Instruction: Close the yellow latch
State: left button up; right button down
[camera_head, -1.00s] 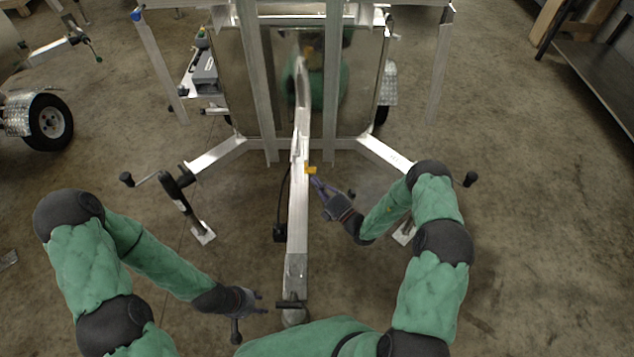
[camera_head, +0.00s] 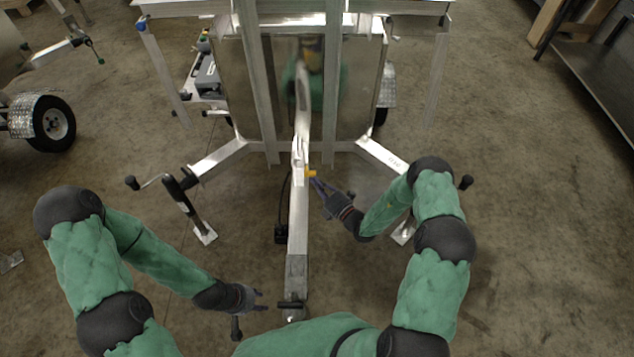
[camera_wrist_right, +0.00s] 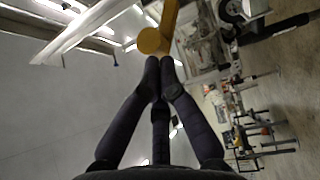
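The yellow latch (camera_head: 311,174) is on the right side of the trailer's aluminium drawbar (camera_head: 298,215). In the right wrist view the latch (camera_wrist_right: 152,41) shows as a round yellow end with an arm rising up and right. My right gripper (camera_head: 316,184) is at the latch from the lower right. In its wrist view the fingertips (camera_wrist_right: 160,64) are together, just below the round yellow end. They look very close to it or touching, with nothing visible between them. My left gripper (camera_head: 259,300) is low, left of the drawbar, with its fingers apart and empty.
A black crank handle (camera_head: 178,195) stands left of the drawbar, and a dark box (camera_head: 281,233) hangs beside it. A metal bench (camera_head: 597,75) is at the upper right. Another trailer's wheel (camera_head: 53,122) is at the far left. Floor at the right is clear.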

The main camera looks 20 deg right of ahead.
jog(key=w+d+r+m+g+h+p, duration=0.1)
jog(key=w+r+m+g+p, duration=0.3)
jog(key=p, duration=0.6)
jog(key=shift+w+d+r+g, duration=0.15)
jog(key=shift+w+r+g, duration=0.05)
jog(key=shift+r+g, duration=0.6)
jog(key=shift+w+d+r, duration=0.1)
jog(key=shift+w+r, duration=0.1)
jog(key=shift+w, duration=0.15)
jog(key=shift+r, duration=0.15)
dwell(1.1)
